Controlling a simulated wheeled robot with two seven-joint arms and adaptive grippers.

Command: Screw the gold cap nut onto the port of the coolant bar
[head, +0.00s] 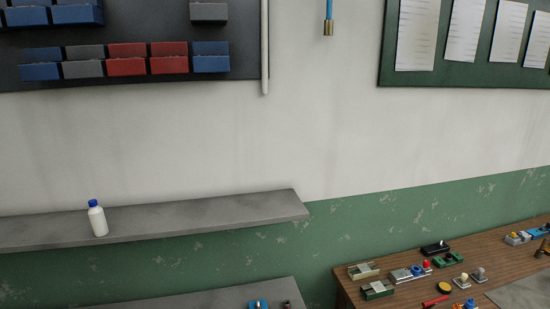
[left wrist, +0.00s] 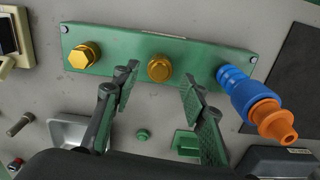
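In the left wrist view, a green bar (left wrist: 205,57) lies across the top on a grey surface; I take it for the coolant bar. A gold hex cap (left wrist: 82,56) sits at its left end, and a second gold hex piece (left wrist: 158,68) sits near its middle. A blue nozzle with an orange tip (left wrist: 252,97) comes off its right end. I cannot tell how tightly either gold piece is seated. My left gripper (left wrist: 160,82) is open, its fingers on either side of the middle gold piece with visible gaps. My right gripper is in neither view.
A grey metal tray (left wrist: 68,130), a small green knob (left wrist: 143,134), a green block (left wrist: 186,142) and a bolt (left wrist: 20,124) lie near the bar. In the head view, a white bottle (head: 98,220) stands on a grey shelf (head: 200,214), left of a cluttered wooden bench (head: 345,290).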

